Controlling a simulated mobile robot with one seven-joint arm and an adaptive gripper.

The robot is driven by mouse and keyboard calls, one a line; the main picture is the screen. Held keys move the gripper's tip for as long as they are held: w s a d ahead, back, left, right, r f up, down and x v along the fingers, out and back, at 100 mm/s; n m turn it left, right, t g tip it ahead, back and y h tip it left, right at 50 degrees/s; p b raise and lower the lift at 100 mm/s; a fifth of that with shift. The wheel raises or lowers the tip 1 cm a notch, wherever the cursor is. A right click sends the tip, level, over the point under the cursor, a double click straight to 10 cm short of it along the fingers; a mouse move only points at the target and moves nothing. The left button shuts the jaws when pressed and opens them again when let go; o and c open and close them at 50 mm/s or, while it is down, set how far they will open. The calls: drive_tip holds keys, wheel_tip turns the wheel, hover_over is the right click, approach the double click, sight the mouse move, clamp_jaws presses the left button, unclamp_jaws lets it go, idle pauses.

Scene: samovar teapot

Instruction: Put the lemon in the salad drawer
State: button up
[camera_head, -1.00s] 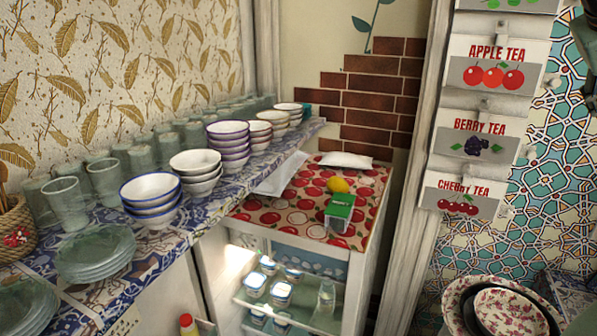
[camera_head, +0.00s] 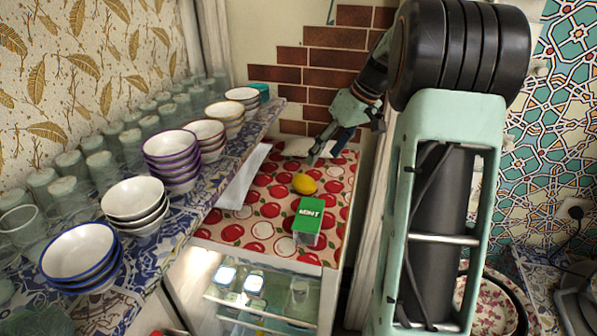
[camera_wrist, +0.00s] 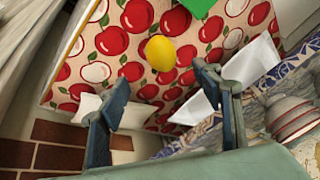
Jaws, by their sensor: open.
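The yellow lemon (camera_head: 304,184) lies on the red apple-print cloth on top of the fridge cabinet. It also shows in the wrist view (camera_wrist: 160,53), ahead of my fingertips. My gripper (camera_head: 318,155) is just behind and above the lemon in the head view, open and apart from it. In the wrist view my two fingers (camera_wrist: 160,84) are spread wide with nothing between them. The open-fronted fridge (camera_head: 262,288) below shows glass shelves with small jars. I cannot make out the salad drawer clearly.
A green mint box (camera_head: 309,220) stands on the cloth (camera_head: 262,212) near the lemon. A white packet (camera_head: 300,147) lies behind, and a white sheet (camera_head: 243,178) lies at left. A shelf with stacked bowls (camera_head: 172,160) and glasses borders the left; a brick wall (camera_head: 335,60) stands behind.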

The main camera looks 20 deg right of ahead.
sight(309, 177)
drive_tip(key=x, duration=0.4)
drive_tip(key=shift+a+f, duration=0.3)
drive_tip(key=shift+p+x, duration=0.95)
drive_tip(key=shift+x, duration=2.1)
drive_tip(key=shift+w+d, duration=0.1)
drive_tip(key=shift+c, duration=0.6)
drive_tip(key=c, duration=1.3)
drive_tip(key=shift+r, duration=0.1)
